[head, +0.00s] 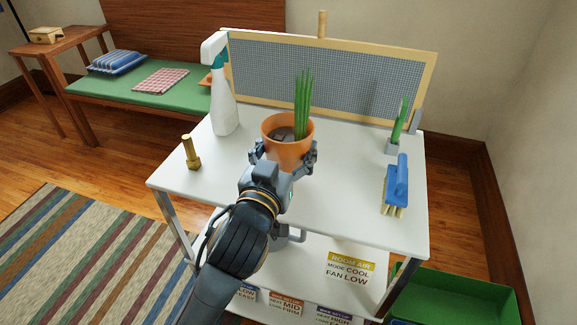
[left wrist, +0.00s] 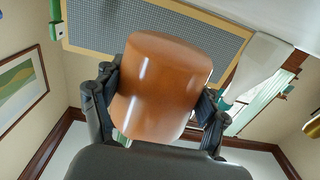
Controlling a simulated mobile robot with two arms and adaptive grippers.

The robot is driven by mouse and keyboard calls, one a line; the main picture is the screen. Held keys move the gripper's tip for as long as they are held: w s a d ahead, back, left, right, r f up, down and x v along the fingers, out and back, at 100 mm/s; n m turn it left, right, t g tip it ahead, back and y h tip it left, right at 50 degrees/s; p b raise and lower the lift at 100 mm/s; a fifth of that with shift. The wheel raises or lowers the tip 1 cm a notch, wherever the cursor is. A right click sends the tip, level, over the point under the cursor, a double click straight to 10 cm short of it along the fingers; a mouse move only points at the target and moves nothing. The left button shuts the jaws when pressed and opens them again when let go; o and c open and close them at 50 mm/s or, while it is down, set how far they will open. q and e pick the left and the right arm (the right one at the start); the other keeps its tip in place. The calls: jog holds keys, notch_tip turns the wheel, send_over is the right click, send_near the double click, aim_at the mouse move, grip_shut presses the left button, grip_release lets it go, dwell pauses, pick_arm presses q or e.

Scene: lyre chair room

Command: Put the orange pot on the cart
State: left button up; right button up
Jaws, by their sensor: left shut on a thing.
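The orange pot (head: 289,153) with upright green leaves is over the white top of the cart (head: 340,215), in front of the mesh board. My left gripper (head: 284,158) is shut on the orange pot, with a finger on each side of it. In the left wrist view, which is upside down, the pot (left wrist: 162,90) fills the space between the fingers of the left gripper (left wrist: 153,110). The pot seems raised above the cart top; its underside contact is hidden in the head view. My right gripper is not in view.
A white spray bottle (head: 222,100) and a brass bolt-like piece (head: 191,152) stand left of the pot. A framed mesh board (head: 330,78) lines the back. The front right top is clear.

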aim_at(287, 164)
pick_arm(q)
jog(key=shift+f+b, duration=0.7)
jog(key=shift+f, duration=1.2)
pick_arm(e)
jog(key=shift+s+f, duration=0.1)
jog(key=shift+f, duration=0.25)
pick_arm(q)
jog(key=shift+f, duration=0.15)
jog(key=o, duration=1.5)
jog(key=shift+c, duration=0.2)
jog(key=shift+s, duration=0.25)
jog(key=p+v, duration=0.1)
jog(key=v, duration=0.6)
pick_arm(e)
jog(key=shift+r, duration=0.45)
